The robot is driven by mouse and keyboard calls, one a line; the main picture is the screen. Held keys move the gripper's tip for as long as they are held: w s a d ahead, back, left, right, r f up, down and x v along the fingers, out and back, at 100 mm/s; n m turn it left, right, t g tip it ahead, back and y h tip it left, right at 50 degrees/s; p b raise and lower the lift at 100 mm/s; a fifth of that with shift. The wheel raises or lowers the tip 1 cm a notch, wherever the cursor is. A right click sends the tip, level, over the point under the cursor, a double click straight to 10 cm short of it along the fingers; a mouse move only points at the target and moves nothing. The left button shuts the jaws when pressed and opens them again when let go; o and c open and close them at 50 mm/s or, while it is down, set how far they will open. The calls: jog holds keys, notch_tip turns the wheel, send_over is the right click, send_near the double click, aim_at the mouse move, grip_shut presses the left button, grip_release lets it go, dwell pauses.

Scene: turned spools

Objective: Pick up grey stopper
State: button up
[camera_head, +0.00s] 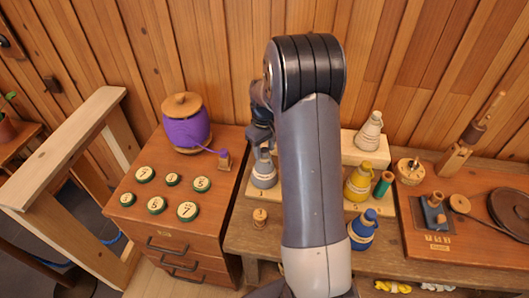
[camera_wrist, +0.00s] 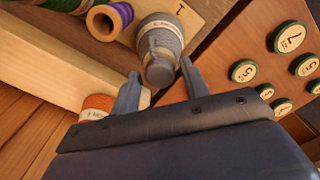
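The grey stopper (camera_head: 264,176) stands on a pale wooden board, just below my gripper (camera_head: 261,138) in the head view. In the wrist view the grey stopper (camera_wrist: 160,38) has a wide body with a pale band and a rounded knob pointing toward the camera. My gripper (camera_wrist: 160,72) is open there, with one finger on each side of the knob. Gaps show between the fingers and the knob, so nothing is gripped. In the head view my arm hides part of the board, and the fingertips are hard to make out.
White (camera_head: 369,132), yellow (camera_head: 358,184) and blue (camera_head: 362,230) stoppers stand to the right, beside a green spool (camera_head: 383,184). A purple-wound spool (camera_head: 186,128) and several numbered discs sit on the left cabinet (camera_head: 226,186). A wooden wall is behind.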

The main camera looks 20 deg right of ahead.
jog(key=c, duration=0.8)
jog(key=shift+r, duration=0.1)
